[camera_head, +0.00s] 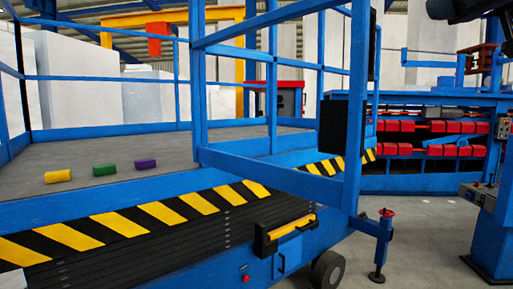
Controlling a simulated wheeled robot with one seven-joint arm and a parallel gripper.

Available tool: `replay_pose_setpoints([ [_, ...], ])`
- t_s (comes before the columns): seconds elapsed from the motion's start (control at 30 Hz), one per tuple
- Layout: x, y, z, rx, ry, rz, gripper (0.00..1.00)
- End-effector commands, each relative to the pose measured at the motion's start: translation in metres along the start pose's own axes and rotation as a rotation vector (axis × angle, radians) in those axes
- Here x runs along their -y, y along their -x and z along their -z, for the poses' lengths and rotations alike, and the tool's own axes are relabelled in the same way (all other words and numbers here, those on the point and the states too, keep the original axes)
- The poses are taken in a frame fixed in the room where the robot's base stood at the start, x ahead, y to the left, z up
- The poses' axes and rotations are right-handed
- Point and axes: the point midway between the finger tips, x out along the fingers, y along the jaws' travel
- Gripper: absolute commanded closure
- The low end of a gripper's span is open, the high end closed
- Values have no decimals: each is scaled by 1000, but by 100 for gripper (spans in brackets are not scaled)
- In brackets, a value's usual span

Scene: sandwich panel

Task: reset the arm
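My gripper is not clearly visible in the head view. A dark rounded shape is cut off by the top right edge; I cannot tell whether it is part of my arm. No gripper fingers show.
A blue-railed platform (110,213) with a black-and-yellow striped edge fills the left and middle. A blue machine with red parts (400,126) stands behind right.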

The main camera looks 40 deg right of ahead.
Motion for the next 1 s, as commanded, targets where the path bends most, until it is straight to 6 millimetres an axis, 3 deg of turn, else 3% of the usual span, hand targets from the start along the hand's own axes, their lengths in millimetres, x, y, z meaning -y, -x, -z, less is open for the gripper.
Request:
replay_pose_setpoints([
  [0.13,8,-76,-6,117,-98,-123,57],
  [0.27,3,-157,-29,240,-207,-279,57],
  [0.37,-9,-214,-59,332,-287,-406,57],
  [0.5,-34,-279,-119,458,-387,-587,57],
  [0.63,-58,-319,-184,566,-466,-742,57],
  [0.8,-77,-341,-253,665,-528,-879,57],
  [0.9,-81,-345,-276,695,-545,-919,57],
  [1.0,-82,-346,-285,707,-551,-935,57],
])
